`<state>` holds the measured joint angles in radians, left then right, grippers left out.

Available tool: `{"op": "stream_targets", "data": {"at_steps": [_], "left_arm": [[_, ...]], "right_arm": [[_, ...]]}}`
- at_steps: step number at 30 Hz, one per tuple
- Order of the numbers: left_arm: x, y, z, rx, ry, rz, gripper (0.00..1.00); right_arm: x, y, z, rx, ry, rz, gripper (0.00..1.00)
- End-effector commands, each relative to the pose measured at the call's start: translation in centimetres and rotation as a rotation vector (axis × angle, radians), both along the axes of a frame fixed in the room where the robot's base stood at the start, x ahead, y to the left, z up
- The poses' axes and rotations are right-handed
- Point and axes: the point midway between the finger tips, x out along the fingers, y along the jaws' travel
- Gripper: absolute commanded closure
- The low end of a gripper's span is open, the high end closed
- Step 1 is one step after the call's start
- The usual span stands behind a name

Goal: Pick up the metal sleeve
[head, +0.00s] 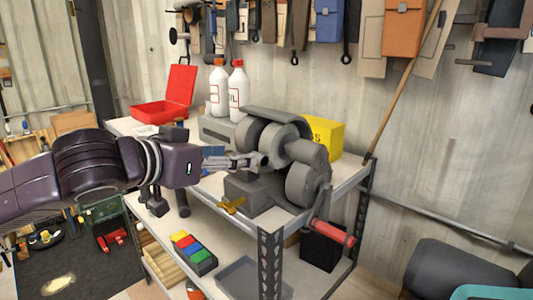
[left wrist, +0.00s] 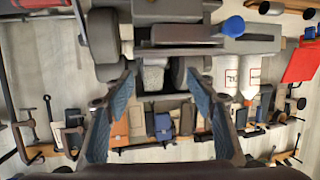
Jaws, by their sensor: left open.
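My left gripper (head: 250,160) reaches in from the left to the grey machine (head: 255,190) on the top shelf. In the left wrist view its two blue-padded fingers (left wrist: 162,76) are spread apart, with nothing clearly held. A light grey, rough-looking piece (left wrist: 153,77) shows between the fingertips, against the machine; it may be the metal sleeve, but I cannot tell for sure. In the head view the fingers partly hide that spot beside the machine's round grey drums (head: 283,143). My right gripper is not in view.
Two white bottles (head: 238,92) and an open red case (head: 178,92) stand behind on the shelf. A yellow box (head: 325,135) is behind the machine. A red-handled crank (head: 333,232) sticks out in front. Tools hang on the wall. A wooden pole (head: 402,78) leans at right.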

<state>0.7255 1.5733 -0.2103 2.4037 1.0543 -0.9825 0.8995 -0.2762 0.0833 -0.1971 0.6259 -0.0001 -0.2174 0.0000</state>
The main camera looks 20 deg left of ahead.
Motion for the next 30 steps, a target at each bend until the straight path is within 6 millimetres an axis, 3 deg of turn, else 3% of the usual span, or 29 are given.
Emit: {"op": "stream_targets", "data": {"at_steps": [10,21,30], "left_arm": [[1.9,-0.5,-0.4,-0.002,0.0,-0.002,0.49],[5.2,-1.7,-1.2,-0.005,0.001,-0.002,0.49],[6.7,-1.8,-1.9,0.001,-0.001,0.0,0.49]], "right_arm": [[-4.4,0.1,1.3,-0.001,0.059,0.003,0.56],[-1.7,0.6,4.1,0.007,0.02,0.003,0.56],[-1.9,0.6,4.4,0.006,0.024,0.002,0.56]]}}
